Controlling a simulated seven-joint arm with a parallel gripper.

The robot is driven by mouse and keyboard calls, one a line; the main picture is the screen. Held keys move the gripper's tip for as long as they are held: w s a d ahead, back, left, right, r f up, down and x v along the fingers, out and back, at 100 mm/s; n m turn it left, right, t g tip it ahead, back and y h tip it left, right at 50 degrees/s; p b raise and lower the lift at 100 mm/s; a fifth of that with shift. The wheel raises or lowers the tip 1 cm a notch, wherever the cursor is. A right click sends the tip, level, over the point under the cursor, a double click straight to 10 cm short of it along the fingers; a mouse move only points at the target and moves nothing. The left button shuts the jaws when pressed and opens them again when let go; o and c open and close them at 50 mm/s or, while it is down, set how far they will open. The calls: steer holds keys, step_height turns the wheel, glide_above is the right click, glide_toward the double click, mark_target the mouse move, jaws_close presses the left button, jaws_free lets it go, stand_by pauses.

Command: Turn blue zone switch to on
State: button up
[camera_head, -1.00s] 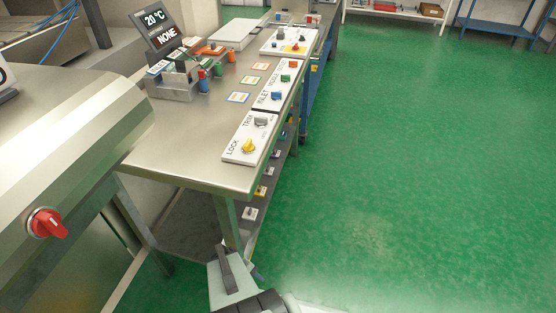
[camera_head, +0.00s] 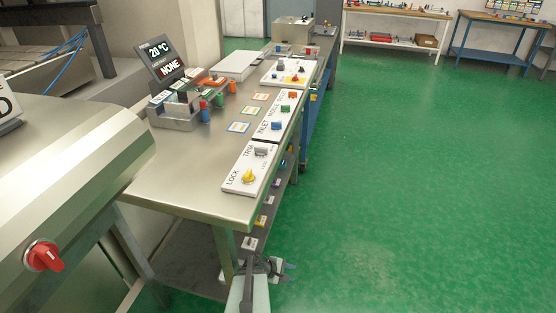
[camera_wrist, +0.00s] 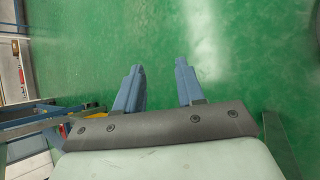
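The blue zone switch (camera_head: 276,125) is a small blue knob on a white panel (camera_head: 263,136), beside the word INLET on the steel table. Its exact on or off position is too small to read. A green knob (camera_head: 285,109) and an orange knob (camera_head: 292,96) sit farther back on the same row. My gripper (camera_head: 286,274) is low in front of the table's near right corner, well apart from the blue switch. The wrist view shows its two blue-grey fingers (camera_wrist: 160,82) apart, with only green floor between them.
A nearer white panel (camera_head: 262,178) carries a yellow LOCK knob (camera_head: 249,176) and a grey TRIM knob (camera_head: 261,153). A display (camera_head: 161,59) reads 20 °C and NONE. A machine with a red knob (camera_head: 43,256) stands at left. Open green floor lies to the right.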

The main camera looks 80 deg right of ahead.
steer(key=s+d+r+m+t+y, duration=0.1)
steer(key=s+d+r+m+y, duration=0.2)
steer(key=d+r, duration=1.05)
steer(key=s+d+r+m+t, duration=0.25)
steer(key=s+d+r, duration=0.35)
steer(key=d+r, duration=0.7)
step_height(320, 180, up, 40)
steer(key=n+t+y, duration=0.3)
steer(key=n+t, duration=0.4)
steer(key=t, duration=0.1)
glide_above(276, 125)
steer(key=s, duration=0.6)
steer(key=x, duration=0.9)
steer(key=d+x, duration=0.1)
steer(key=x, duration=0.4)
steer(key=shift+w, duration=0.15)
steer(key=shift+c, duration=0.2)
jaws_close()
